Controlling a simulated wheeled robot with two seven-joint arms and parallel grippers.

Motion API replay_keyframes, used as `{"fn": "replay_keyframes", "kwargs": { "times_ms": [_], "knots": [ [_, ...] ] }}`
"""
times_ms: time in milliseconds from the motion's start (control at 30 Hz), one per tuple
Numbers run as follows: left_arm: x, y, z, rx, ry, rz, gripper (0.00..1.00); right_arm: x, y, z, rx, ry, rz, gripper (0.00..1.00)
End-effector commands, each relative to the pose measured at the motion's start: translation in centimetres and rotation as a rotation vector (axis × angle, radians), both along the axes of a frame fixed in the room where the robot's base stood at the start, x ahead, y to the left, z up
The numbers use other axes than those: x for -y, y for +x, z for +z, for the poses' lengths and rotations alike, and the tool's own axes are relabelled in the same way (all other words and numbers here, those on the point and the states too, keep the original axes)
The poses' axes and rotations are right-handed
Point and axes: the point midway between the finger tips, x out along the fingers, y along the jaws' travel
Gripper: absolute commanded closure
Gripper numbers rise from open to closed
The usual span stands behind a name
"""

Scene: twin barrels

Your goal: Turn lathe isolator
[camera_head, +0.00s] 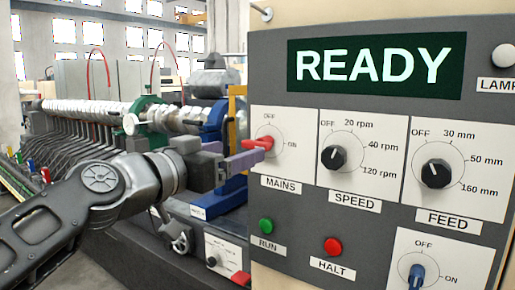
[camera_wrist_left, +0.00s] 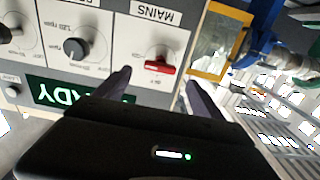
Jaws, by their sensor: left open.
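The red MAINS switch (camera_head: 264,143) is on the upper left of the grey control panel (camera_head: 300,215), on a white plate marked OFF at the top and ON at the right. Its red bar lies roughly crosswise, near the ON side. My left gripper (camera_head: 248,161) is just in front of the panel by this switch, its fingers partly covering the plate's lower left. In the left wrist view, the MAINS switch (camera_wrist_left: 160,68) appears upside down between the spread, empty fingers (camera_wrist_left: 157,88). I cannot tell whether a finger touches it. My right gripper is not in view.
The panel display (camera_head: 375,66) reads READY. SPEED (camera_head: 333,157) and FEED (camera_head: 436,173) knobs sit to the right. Green RUN (camera_head: 265,226) and red HALT (camera_head: 333,246) buttons are below. A blue knob (camera_head: 417,275) is at lower right. Machinery (camera_head: 90,110) stands behind my arm.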

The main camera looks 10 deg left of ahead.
Motion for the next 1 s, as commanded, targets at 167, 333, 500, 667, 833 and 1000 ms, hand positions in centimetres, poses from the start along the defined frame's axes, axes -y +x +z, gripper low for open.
{"fn": "replay_keyframes", "kwargs": {
  "times_ms": [167, 333, 500, 667, 833, 1000],
  "knots": [
    [0.2, 0.6, 0.0, -0.002, 0.001, 0.000, 0.22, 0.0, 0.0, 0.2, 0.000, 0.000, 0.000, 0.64],
    [1.0, 2.5, 0.0, -0.005, 0.000, -0.001, 0.22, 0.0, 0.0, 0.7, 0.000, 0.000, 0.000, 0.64],
    [2.0, 5.1, 0.0, -0.005, -0.001, 0.000, 0.22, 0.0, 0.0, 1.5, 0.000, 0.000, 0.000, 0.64],
    [2.7, 6.8, 0.0, -0.004, -0.001, 0.001, 0.22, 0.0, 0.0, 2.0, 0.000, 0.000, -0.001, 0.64],
    [2.9, 7.4, -0.1, -0.002, 0.000, 0.001, 0.22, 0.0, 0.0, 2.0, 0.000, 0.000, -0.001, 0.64],
    [2.9, 7.3, -0.1, -0.001, -0.001, 0.001, 0.22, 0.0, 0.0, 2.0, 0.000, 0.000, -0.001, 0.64]
  ]
}}
